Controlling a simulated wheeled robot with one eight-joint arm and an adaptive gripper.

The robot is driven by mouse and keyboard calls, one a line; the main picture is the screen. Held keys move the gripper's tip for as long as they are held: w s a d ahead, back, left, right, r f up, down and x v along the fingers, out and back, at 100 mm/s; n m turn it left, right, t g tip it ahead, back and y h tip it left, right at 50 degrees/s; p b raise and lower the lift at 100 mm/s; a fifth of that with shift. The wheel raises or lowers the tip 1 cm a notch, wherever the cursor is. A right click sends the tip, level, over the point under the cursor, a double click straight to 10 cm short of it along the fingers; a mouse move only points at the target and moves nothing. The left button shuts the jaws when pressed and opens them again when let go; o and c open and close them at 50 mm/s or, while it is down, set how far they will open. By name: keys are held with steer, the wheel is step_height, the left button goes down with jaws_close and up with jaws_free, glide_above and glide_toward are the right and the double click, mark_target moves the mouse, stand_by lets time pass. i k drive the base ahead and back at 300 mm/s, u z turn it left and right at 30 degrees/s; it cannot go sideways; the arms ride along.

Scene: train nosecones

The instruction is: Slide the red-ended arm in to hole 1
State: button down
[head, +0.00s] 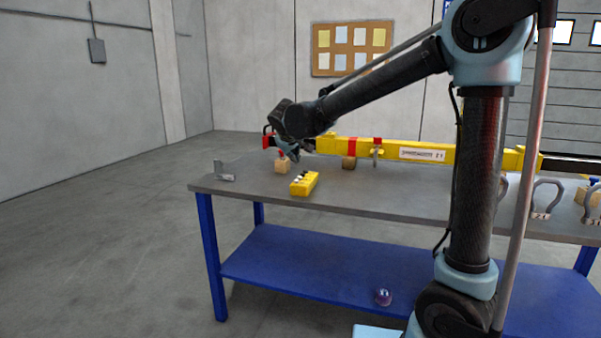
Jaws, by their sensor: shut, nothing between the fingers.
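A long yellow arm (428,148) with red bands lies across the table top on wooden blocks. It has a red end (268,142) at its left, with a dark handle-like loop beside it. My gripper (287,150) is at the left part of the yellow arm, close to the red end and partly in front of it. Its fingers are small in view; they look shut and empty. Whether they touch the arm cannot be told. No hole marked 1 can be made out.
A blue-legged table (400,200) carries a yellow box (304,184) with small dark and light parts, a grey bracket (223,172) and grey clevises (546,198) at the right. A purple ball (383,297) lies on the lower shelf. The floor at left is clear.

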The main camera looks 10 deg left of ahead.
mark_target(269, 140)
steer(key=u, duration=0.75)
